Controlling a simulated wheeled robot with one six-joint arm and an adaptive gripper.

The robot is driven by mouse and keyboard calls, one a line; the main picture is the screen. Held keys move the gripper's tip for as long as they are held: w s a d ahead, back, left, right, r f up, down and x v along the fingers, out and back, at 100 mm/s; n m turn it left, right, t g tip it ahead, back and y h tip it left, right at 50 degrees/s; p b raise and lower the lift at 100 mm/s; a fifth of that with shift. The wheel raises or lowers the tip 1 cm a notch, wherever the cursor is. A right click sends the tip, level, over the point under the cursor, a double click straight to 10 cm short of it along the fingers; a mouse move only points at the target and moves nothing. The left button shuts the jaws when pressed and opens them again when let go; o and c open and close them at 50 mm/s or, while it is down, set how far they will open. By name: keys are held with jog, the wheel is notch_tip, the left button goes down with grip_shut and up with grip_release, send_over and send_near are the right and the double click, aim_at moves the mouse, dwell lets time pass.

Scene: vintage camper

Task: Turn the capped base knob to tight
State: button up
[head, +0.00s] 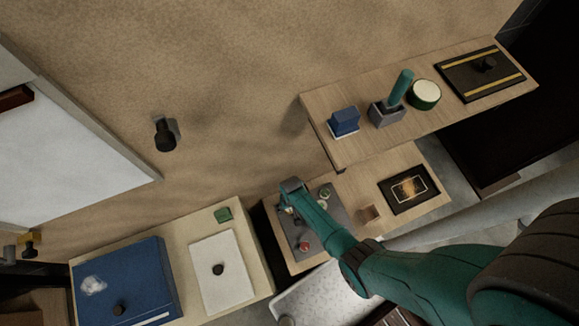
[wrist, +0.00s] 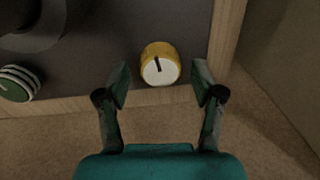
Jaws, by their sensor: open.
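In the wrist view, a yellow knob with a white cap (wrist: 160,70) sits on a dark grey panel (wrist: 120,35), near its edge. A short black pointer on the cap points up and slightly left. My gripper (wrist: 160,87) is open, with one finger to each side and slightly below the knob in the picture; I see no contact. In the head view, my gripper (head: 288,207) is over the left side of the dark panel (head: 316,237) and largely hides the knob there.
A green striped knob (wrist: 17,83) and a large dark round part (wrist: 35,22) are left in the wrist view. A higher wooden shelf (head: 350,147) holds several items.

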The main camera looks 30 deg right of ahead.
notch_tip(320, 180, up, 12)
jog(key=shift+s+d+f, duration=0.15)
jog(key=shift+d+f, duration=0.1)
dwell(0.3)
dwell(0.5)
